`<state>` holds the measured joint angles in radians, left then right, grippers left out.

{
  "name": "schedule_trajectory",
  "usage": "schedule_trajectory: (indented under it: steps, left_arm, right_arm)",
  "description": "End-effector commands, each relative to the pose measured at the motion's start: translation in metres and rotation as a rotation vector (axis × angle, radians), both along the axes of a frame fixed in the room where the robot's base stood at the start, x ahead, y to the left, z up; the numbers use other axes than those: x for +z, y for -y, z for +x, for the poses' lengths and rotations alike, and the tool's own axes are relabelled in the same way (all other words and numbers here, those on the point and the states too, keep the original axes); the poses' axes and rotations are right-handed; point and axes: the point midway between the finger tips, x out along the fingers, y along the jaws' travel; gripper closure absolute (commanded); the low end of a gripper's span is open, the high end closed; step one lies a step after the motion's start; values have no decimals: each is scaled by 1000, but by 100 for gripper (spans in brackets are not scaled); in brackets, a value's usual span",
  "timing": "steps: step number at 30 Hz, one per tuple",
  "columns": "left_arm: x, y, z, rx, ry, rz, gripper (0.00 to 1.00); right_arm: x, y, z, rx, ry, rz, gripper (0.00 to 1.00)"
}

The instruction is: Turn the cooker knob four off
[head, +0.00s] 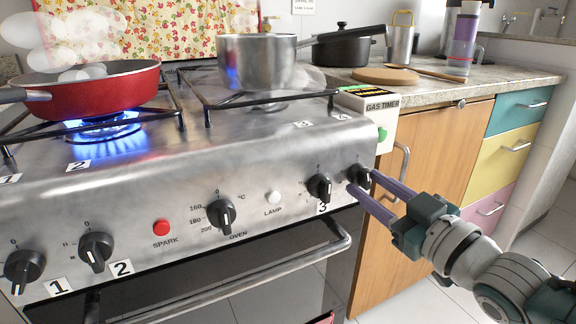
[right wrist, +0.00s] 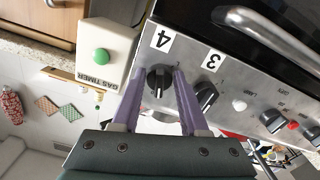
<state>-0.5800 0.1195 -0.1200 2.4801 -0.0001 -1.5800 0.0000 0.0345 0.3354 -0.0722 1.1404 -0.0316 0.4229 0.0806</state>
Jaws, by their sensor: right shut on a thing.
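Cooker knob four (head: 357,174) is a black knob at the right end of the cooker's front panel. In the right wrist view the knob (right wrist: 158,79) sits beside its "4" label (right wrist: 162,40). My right gripper (head: 361,181) reaches in from the right with its two purple fingers around the knob, one on each side. It is shut on the knob, which also shows between the fingers in the right wrist view (right wrist: 156,82). The fingers hide the knob's lower part in the head view. My left gripper is not in view.
Knob three (head: 319,187) is close on the left. The oven door handle (head: 250,275) runs below the panel. A gas timer box (head: 375,115) stands right of the cooker. A red pan (head: 100,88) sits over a blue flame, and a steel pot (head: 257,62) stands behind.

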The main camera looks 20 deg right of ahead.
Motion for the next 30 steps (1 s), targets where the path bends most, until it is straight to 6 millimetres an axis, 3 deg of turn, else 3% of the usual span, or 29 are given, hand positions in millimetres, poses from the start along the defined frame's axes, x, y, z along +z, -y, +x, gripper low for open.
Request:
schedule_trajectory:
  steps: [13,30]
  left_arm:
    - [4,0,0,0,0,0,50]
    - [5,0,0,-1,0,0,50]
  right_arm:
    - [1,-2,0,2,-16,253,100]
    - [1,-2,0,1,-20,302,100]
